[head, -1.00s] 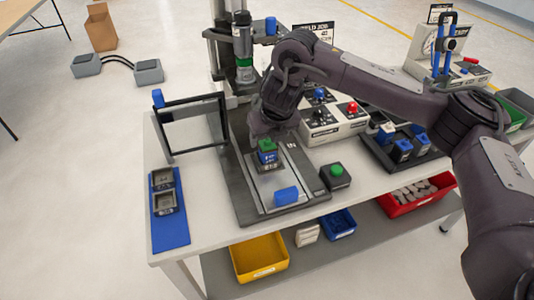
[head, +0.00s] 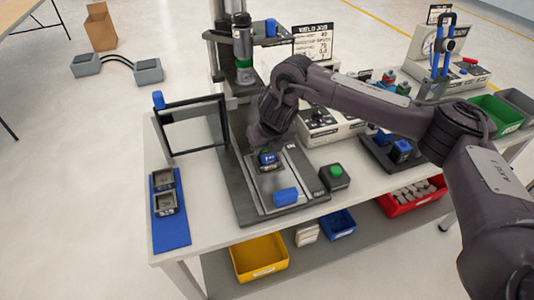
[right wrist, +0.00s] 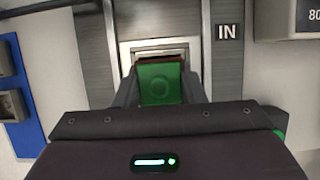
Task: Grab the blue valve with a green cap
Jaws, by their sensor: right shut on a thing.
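The blue valve (head: 267,158) sits on the grey plate of the welding fixture (head: 236,196), in the middle of the table. Its green cap (right wrist: 160,88) shows between my fingers in the right wrist view; in the head view my gripper covers it. My right gripper (head: 266,148) reaches down from above and is shut on the valve at its cap. I cannot tell whether the valve is lifted off the plate. My left gripper is not in view.
A blue block (head: 286,197) lies on the fixture's front. A box with a green button (head: 335,177) stands beside it. A dark-framed screen (head: 193,125) and blue tray (head: 170,226) are at left. A dark tray with blue-topped parts (head: 401,151) is at right.

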